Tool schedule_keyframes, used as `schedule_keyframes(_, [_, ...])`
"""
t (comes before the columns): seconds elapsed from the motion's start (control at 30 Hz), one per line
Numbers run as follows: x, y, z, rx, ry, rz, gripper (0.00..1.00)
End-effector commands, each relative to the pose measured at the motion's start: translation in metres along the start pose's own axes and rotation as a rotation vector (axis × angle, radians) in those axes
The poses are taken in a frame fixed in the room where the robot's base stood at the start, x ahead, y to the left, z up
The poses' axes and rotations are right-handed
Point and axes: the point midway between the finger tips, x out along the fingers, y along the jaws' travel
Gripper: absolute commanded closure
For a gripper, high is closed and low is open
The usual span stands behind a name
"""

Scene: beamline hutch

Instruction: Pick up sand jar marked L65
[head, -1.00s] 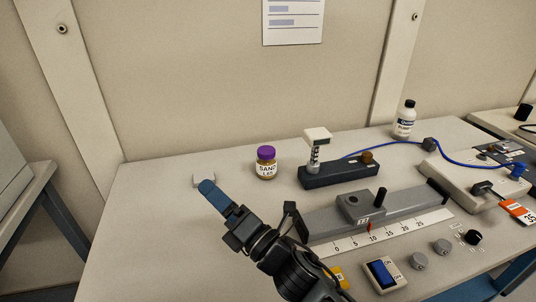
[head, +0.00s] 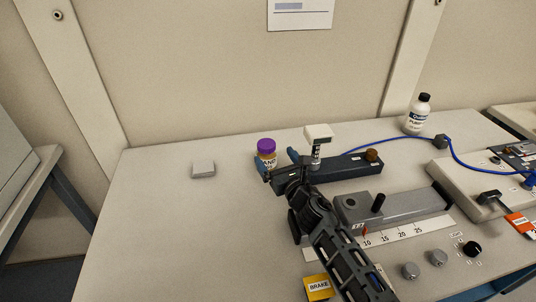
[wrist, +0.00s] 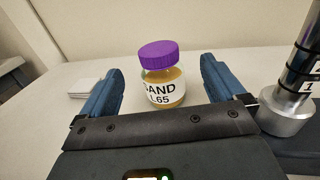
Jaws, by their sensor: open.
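The sand jar (head: 266,150) has a purple lid and tan contents, and stands upright on the bench. In the wrist view the jar (wrist: 161,75) shows its label, SAND L65. My gripper (head: 279,163) is open and empty, low over the bench on the near side of the jar. In the wrist view the blue fingers of my gripper (wrist: 163,88) point toward the jar, which stands between their lines, at or just beyond the tips. I cannot tell whether the tips are level with it. In the head view my gripper hides the jar's lower part.
A metal post on a dark block (head: 349,167) stands close to the right of the gripper; the post (wrist: 288,100) is near the right finger. A small white block (head: 203,169) lies to the left. A white bottle (head: 417,115) stands at the back right.

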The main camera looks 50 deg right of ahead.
Motion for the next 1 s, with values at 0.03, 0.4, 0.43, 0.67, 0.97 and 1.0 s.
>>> schedule_keyframes(0.03, [0.005,0.0,0.001,0.001,0.0,0.0,0.03])
schedule_keyframes(0.4, [0.049,0.001,0.001,0.002,0.0,0.0,0.03])
schedule_keyframes(0.43, [0.051,0.001,0.001,0.002,0.0,0.0,0.03])
schedule_keyframes(0.67, [0.052,0.001,0.0,0.002,0.0,0.001,0.03])
schedule_keyframes(0.97, [0.052,0.001,0.001,0.003,0.0,0.001,0.29])
schedule_keyframes(1.0, [0.052,0.001,0.001,0.003,0.0,0.001,0.33])
